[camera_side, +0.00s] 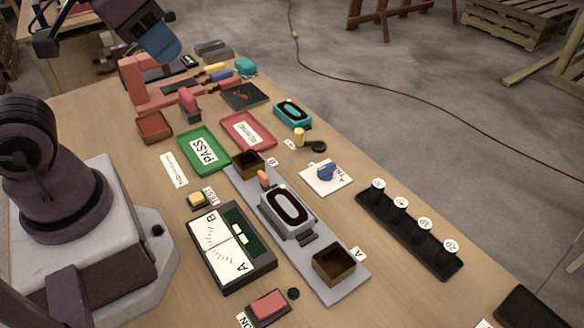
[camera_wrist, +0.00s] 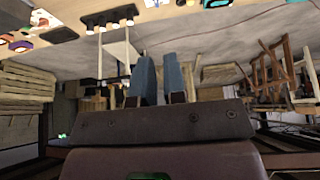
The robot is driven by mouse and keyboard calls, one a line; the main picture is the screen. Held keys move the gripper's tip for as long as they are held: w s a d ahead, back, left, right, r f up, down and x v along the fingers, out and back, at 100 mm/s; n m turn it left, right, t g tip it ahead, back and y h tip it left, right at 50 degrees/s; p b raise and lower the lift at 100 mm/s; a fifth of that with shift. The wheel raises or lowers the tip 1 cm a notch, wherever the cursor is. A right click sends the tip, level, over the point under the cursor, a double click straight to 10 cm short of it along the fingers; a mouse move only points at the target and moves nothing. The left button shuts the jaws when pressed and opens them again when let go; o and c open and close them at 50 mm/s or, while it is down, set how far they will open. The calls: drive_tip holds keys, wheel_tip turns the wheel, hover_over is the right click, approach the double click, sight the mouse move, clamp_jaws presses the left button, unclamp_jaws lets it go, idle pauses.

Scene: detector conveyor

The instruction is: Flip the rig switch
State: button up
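A blue switch knob (camera_side: 326,172) stands on a white plate (camera_side: 325,184) beside the grey conveyor rig (camera_side: 340,286). The plate carries a label that I can read only in part, with a letter A. The rig carries a grey detector with a dark oval ring (camera_side: 288,210) between two brown open boxes, near the letters A and B. My gripper (camera_side: 172,52) is high at the top left in the side view, far from the switch. In the wrist view its two blue fingers (camera_wrist: 160,78) are a little apart with nothing between them. The switch is not clear in the wrist view.
A meter box (camera_side: 230,250) and a red button (camera_side: 267,305) stand left of the rig. A green PASS tray (camera_side: 188,136) and a red tray (camera_side: 240,146) lie behind it. A black rack (camera_side: 405,240) with several white-topped weights lies right of the switch.

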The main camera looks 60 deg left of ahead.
drive_tip(key=o, duration=0.7)
drive_tip(key=shift+a, duration=0.2)
drive_tip(key=shift+o, duration=0.4)
drive_tip(key=w+d+f+m+g+y, duration=0.1)
drive_tip(key=w+d+f+m+g, duration=0.1)
drive_tip(key=f, duration=0.5)
drive_tip(key=shift+w+d+m+g, duration=0.15)
drive_tip(key=shift+d+m+g, duration=0.5)
drive_tip(key=shift+g, duration=0.25)
drive_tip(key=m+g+h, duration=0.1)
drive_tip(key=m+g, duration=0.1)
drive_tip(key=m, duration=3.1)
approach(276, 301)
drive_tip(key=shift+n, duration=0.25)
wheel_tip(276, 301, down, 8)
drive_tip(key=shift+f, duration=0.15)
drive_tip(key=c, duration=0.9)
